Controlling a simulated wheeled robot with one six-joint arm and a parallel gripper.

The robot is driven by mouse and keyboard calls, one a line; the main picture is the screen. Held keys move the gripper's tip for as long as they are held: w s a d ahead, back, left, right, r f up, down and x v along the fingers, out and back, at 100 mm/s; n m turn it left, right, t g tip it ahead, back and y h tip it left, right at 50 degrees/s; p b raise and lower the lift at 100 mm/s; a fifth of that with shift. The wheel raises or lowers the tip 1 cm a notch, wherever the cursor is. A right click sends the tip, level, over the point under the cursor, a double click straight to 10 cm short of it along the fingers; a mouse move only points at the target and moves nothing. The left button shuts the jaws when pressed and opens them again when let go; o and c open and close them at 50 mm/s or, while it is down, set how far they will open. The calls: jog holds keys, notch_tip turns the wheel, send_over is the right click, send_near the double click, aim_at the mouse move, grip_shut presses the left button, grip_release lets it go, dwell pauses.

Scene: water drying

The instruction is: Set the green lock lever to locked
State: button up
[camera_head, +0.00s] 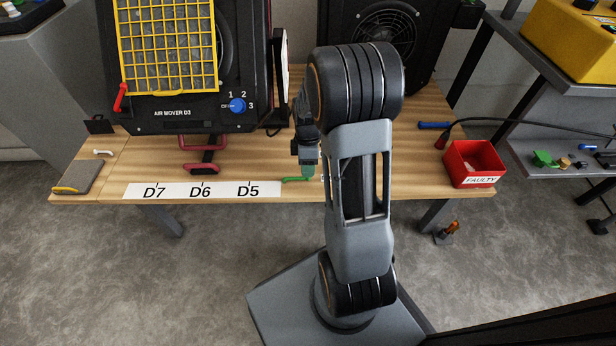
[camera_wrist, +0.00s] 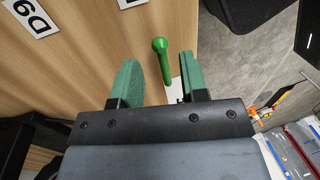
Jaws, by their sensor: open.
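The green lock lever (camera_head: 297,179) lies at the front edge of the wooden table, just right of the D5 label. In the wrist view the green lever (camera_wrist: 162,60) is a rod with a rounded knob end, lying between my fingers. My gripper (camera_wrist: 158,82) is open, with one green finger on each side of the lever and gaps visible on both sides. In the head view my gripper (camera_head: 308,172) points down at the table edge, beside the lever. No lock marking is readable.
A white label strip (camera_head: 176,191) reads D7, D6, D5. The air mover D3 (camera_head: 172,115), with a yellow grille (camera_head: 168,45) and blue knob (camera_head: 237,105), stands behind left. A red FAULTY bin (camera_head: 474,163) and a blue rod (camera_head: 434,125) are to the right.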

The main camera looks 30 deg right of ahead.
aim_at(297, 180)
jog(key=shift+s+a+f+b, duration=0.15)
jog(key=shift+f+b, duration=0.1)
jog(key=shift+f, duration=0.55)
jog(key=shift+s+f+b, duration=0.15)
jog(key=shift+f+b, duration=0.1)
jog(key=shift+f, duration=0.55)
grip_shut()
